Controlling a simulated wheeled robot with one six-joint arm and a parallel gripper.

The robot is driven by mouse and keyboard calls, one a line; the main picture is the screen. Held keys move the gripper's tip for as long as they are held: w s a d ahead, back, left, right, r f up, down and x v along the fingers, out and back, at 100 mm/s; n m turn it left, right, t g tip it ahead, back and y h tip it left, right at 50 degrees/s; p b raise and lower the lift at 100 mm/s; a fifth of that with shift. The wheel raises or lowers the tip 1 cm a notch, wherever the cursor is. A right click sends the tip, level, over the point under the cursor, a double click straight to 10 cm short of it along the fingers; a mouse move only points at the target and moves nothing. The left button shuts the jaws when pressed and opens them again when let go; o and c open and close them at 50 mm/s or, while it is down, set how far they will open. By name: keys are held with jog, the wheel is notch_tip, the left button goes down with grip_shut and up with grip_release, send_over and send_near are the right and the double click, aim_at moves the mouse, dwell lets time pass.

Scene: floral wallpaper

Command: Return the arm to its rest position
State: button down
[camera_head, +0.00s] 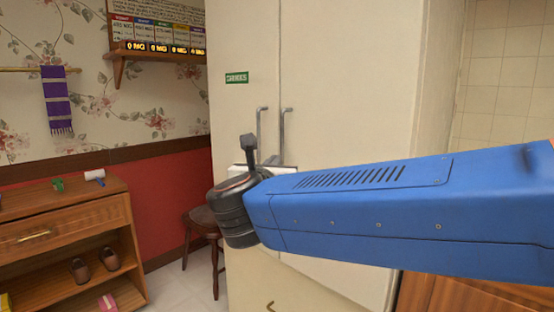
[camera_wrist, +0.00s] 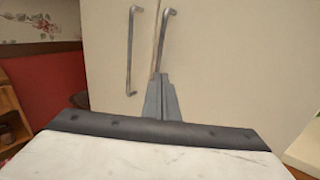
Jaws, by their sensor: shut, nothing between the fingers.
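My blue arm (camera_head: 370,210) reaches in from the right edge of the head view to a black joint. My gripper (camera_wrist: 160,78) is shut and empty in the wrist view, its grey fingers together. It points toward the tall cream cabinet (camera_head: 345,80), and its tips overlap the lower end of the right door handle (camera_wrist: 164,35) in the picture. I cannot tell whether they touch. In the head view most of my gripper is hidden behind the arm and joint. Both cabinet doors look closed.
The left handle (camera_wrist: 130,50) is beside the right one. A green label (camera_head: 237,77) is on the cabinet. At left are a wooden shelf unit (camera_head: 75,213) with shoes (camera_head: 95,264), a dark stool (camera_head: 203,220), a towel (camera_head: 56,100) and a wall shelf (camera_head: 158,53). Some tiled floor (camera_head: 195,290) is clear.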

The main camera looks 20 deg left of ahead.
jog(key=w+d+r+n+g+y, duration=0.1)
jog(key=d+n+y, duration=0.1)
jog(key=d+n, duration=0.4)
jog(key=w+d+r+n+y, duration=0.1)
jog(key=w+d+n+y, duration=0.1)
jog(key=d+n, duration=0.35)
jog(key=s+d+f+n+g+y, duration=0.1)
jog(key=s+d+f+n+g, duration=0.25)
jog(key=d+f+n, duration=0.55)
jog(key=s+d+f+n+g+h, duration=0.2)
jog(key=s+d+f+n, duration=0.2)
jog(key=s+d+f, duration=0.3)
jog(key=s+d+f+n+g+h, duration=0.3)
jog(key=s+d+f+n, duration=0.2)
jog(key=d, duration=0.9)
jog(key=s+d+f+n+g+h, duration=0.3)
jog(key=s+d+f+n, duration=0.1)
jog(key=s+d+f, duration=0.6)
jog(key=shift+d+f, duration=0.35)
jog(key=shift+f, duration=0.5)
jog(key=shift+n+g, duration=0.25)
